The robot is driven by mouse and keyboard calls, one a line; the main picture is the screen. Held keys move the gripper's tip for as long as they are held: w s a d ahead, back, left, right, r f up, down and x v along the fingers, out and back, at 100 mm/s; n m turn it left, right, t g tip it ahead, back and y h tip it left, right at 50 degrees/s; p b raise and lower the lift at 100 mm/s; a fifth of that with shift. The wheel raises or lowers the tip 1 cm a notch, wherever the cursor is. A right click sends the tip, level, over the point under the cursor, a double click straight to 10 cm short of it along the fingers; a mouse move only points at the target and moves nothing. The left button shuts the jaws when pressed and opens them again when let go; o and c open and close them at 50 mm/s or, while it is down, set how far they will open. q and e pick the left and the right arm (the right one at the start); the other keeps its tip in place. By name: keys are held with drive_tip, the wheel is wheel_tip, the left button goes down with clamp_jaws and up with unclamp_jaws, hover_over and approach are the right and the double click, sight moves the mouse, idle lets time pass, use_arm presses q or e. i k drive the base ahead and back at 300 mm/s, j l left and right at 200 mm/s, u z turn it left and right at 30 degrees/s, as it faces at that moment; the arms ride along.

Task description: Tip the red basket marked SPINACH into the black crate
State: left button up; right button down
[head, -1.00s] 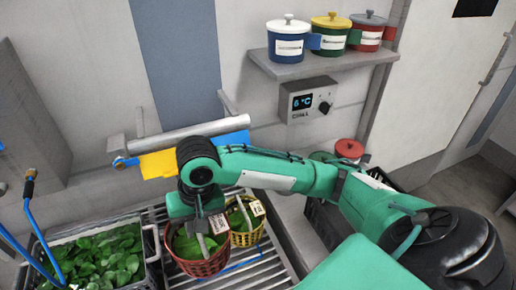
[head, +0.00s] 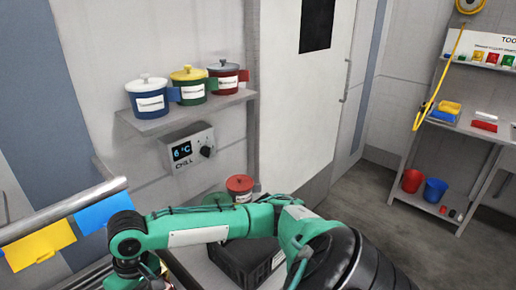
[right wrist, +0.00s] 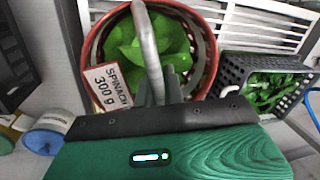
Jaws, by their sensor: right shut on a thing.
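The red basket (right wrist: 205,52) holds green leaves and carries a white tag reading SPINACH 300 g (right wrist: 108,86) in the right wrist view. Its grey handle (right wrist: 146,38) runs up into my right gripper (right wrist: 153,92), which is shut on it. The basket looks upright. In the head view my right wrist (head: 138,268) is at the bottom edge, and the basket is mostly cut off or hidden. The black crate (head: 232,262) is to the right of that wrist, partly behind my right arm. My left gripper is not in view.
A grey perforated tub (right wrist: 228,68) with greens is beside the basket in the wrist view. A wall shelf (head: 190,112) with three lidded pots and a chill control box (head: 188,148) are above the crate. A red-lidded pot (head: 240,184) stands behind the crate.

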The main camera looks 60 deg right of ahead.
sight(248, 263)
drive_tip(key=k+l+z, duration=0.15)
drive_tip(key=k+z, duration=0.35)
drive_tip(key=z, duration=0.7)
